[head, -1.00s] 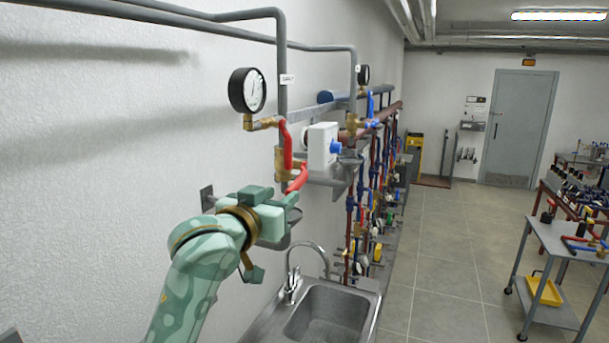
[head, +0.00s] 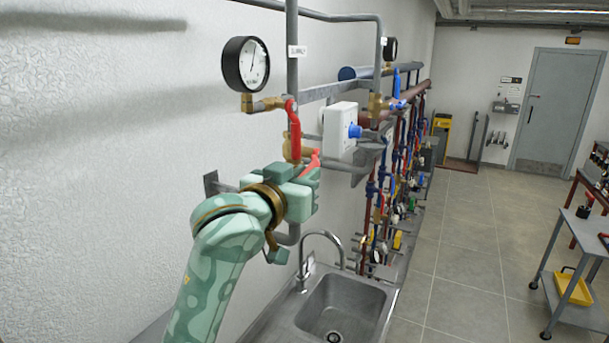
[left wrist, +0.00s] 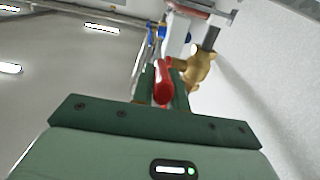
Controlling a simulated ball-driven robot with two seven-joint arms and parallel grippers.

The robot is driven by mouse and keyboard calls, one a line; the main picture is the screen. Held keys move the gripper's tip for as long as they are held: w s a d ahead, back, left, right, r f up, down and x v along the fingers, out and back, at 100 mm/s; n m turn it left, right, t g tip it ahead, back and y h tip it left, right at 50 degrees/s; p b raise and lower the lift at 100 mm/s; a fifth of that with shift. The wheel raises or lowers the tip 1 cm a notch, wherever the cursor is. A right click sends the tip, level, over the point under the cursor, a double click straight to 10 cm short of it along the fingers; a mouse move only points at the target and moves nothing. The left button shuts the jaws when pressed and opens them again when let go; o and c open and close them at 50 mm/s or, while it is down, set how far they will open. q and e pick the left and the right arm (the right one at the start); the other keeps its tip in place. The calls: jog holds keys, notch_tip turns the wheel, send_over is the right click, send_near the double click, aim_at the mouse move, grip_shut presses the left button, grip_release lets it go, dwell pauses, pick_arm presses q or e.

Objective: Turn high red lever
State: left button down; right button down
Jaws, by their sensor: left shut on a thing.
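An upper red lever (head: 293,128) stands nearly upright on the grey pipe, below and right of the round gauge. A lower red lever (head: 312,162) slants beneath it, beside a brass valve body. My left gripper (head: 310,178) is at this lower lever and is shut on it. In the left wrist view the red lever (left wrist: 162,82) sits between the green fingers, with the brass valve (left wrist: 200,68) just to its right. The gripper hides the lever's lower end in the head view. My right gripper is in neither view.
A pressure gauge (head: 246,64) is at upper left and a white box with a blue knob (head: 340,130) is right of the levers. A sink (head: 340,308) with a curved tap (head: 322,236) lies below. Open tiled floor (head: 465,250) is to the right.

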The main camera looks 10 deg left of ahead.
pick_arm(q)
jog(key=shift+r+g, duration=0.5)
jog(key=shift+g, duration=0.2)
jog(key=c, duration=1.4)
grip_release()
jog(key=shift+c, duration=0.2)
jog(key=shift+o, duration=0.3)
jog(key=shift+w+f, duration=0.1)
jog(key=shift+w, duration=0.1)
